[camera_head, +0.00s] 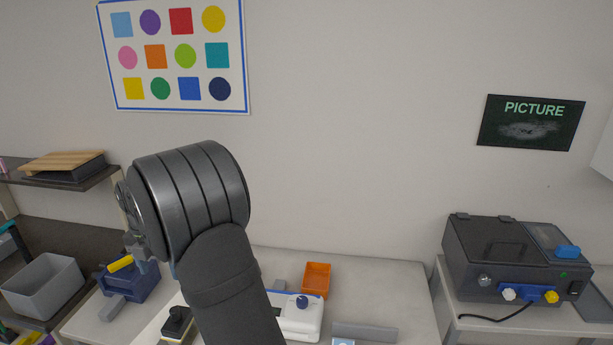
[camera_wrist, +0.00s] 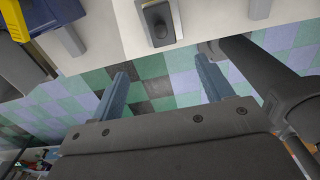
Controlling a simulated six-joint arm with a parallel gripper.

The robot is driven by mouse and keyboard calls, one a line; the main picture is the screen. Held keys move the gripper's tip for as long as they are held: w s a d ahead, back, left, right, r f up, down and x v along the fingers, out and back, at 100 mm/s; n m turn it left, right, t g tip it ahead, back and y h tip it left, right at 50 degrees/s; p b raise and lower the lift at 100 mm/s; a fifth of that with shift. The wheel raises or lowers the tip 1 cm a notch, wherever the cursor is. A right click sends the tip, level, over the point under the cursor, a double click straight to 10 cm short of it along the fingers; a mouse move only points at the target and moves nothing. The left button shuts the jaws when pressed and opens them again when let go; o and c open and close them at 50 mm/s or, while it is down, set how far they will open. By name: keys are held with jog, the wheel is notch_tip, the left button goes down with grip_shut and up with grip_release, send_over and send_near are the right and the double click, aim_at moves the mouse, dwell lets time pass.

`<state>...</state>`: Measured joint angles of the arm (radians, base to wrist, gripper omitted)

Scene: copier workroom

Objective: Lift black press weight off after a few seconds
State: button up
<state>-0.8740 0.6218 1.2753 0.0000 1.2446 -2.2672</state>
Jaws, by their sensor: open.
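The black press weight (camera_head: 177,319) appears to be the dark block with a raised top near the table's front, left of my arm in the head view. It sits upright on a pale base with a yellowish edge. In the wrist view the black weight (camera_wrist: 157,20) shows at the top middle, near the table edge. My gripper (camera_wrist: 162,72) is open, its two blue-grey fingers wide apart with nothing between them. The fingertips are apart from the weight, which shows beyond them.
A blue device with a yellow handle (camera_head: 137,280) stands left of the weight. A white device with a blue knob (camera_head: 300,318) and an orange bin (camera_head: 317,279) are right of my arm. A grey bin (camera_head: 42,288) is far left; a dark machine (camera_head: 515,262) is at right. Checkered floor (camera_wrist: 180,85) lies below my fingers.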

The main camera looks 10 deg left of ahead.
jog(key=c, duration=0.4)
jog(key=shift+c, duration=0.2)
jog(key=s+a+f+m+t+y, duration=0.3)
jog(key=s+a+f+m+y, duration=0.5)
jog(key=s+a+f+m, duration=0.55)
jog(key=m+t+h, duration=0.5)
jog(key=m+t, duration=0.7)
jog(key=m, duration=0.8)
send_near(173, 315)
jog(key=shift+t, duration=0.3)
jog(key=x, duration=0.5)
jog(key=shift+w+a+f, duration=0.2)
jog(key=shift+w+f, duration=0.1)
jog(key=shift+f, duration=0.1)
jog(key=shift+x, duration=2.8)
